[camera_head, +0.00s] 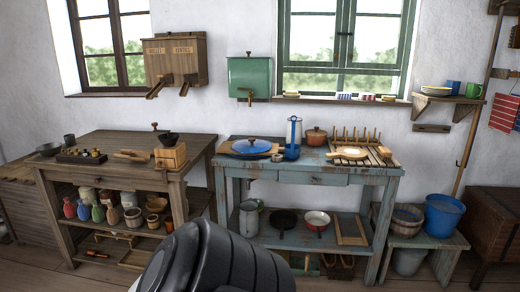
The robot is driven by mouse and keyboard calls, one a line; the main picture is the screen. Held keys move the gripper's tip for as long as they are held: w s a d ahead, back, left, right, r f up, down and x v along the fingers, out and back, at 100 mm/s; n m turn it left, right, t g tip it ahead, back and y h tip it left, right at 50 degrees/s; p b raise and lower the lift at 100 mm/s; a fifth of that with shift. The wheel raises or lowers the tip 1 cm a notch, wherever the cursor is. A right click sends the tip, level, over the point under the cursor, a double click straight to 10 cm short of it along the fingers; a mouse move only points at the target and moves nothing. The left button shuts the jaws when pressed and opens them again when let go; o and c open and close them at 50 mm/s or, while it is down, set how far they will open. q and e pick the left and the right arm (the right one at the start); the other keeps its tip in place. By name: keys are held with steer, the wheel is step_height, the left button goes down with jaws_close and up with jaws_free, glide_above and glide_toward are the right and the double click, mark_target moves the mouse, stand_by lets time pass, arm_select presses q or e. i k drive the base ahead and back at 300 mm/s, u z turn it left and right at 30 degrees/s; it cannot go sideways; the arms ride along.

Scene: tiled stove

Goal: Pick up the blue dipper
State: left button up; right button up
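The blue dipper (292,152) stands on the top of the worn blue-grey table, near the middle, with its long handle pointing up. A pale cylinder shows just behind its handle. Neither of my grippers can be made out; only a dark, rounded part of my own arm shows at the bottom middle.
A brown wooden table (112,143) with bowls and a wooden box stands to the left. A blue bucket (443,214) sits on a low bench at right.

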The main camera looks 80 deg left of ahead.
mark_target(291, 151)
steer(key=u, duration=2.35)
